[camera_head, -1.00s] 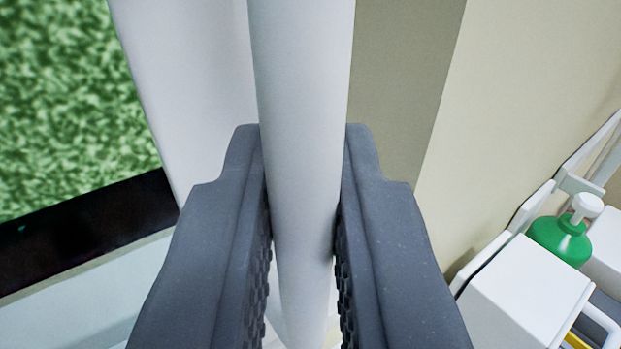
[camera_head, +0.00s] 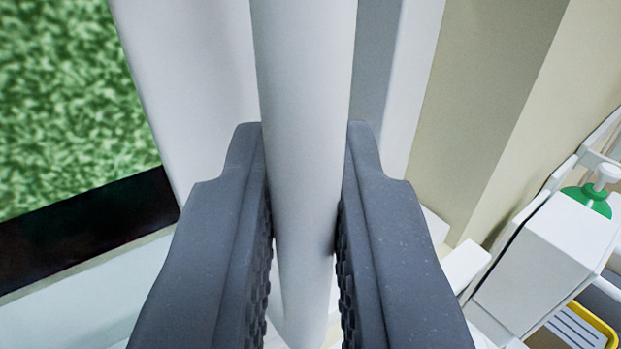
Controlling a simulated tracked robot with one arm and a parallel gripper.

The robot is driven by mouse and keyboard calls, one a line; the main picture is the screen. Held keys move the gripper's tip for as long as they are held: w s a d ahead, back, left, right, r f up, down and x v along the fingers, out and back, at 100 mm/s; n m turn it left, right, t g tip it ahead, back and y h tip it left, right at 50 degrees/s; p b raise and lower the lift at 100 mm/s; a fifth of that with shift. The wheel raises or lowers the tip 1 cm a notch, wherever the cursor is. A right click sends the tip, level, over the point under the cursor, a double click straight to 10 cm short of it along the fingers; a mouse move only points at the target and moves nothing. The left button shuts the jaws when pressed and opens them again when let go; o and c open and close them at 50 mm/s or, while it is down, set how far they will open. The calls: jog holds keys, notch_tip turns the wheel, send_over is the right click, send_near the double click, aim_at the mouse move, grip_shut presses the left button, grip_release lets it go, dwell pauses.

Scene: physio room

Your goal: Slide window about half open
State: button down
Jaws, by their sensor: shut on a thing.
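The window's handle is a thick white vertical bar (camera_head: 302,90) in the middle of the view. My gripper (camera_head: 304,140) has one dark grey finger on each side of the bar and is shut on it. The white window frame (camera_head: 185,80) stands behind the bar to the left, with a glass pane (camera_head: 65,100) showing green beyond it. To the right of the bar, a grey strip and a white upright (camera_head: 412,80) show.
A beige wall (camera_head: 490,110) is to the right. At the lower right are a white box-like unit (camera_head: 545,265), a green bottle with a white pump (camera_head: 590,198) and a yellow-edged tray (camera_head: 590,325). A dark sill strip (camera_head: 85,228) runs below the pane.

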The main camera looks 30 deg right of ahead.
jog(key=shift+a, duration=0.35)
jog(key=c, duration=1.5)
grip_release()
jog(key=shift+w, duration=0.15)
jog(key=shift+c, duration=0.2)
jog(key=shift+d, duration=0.1)
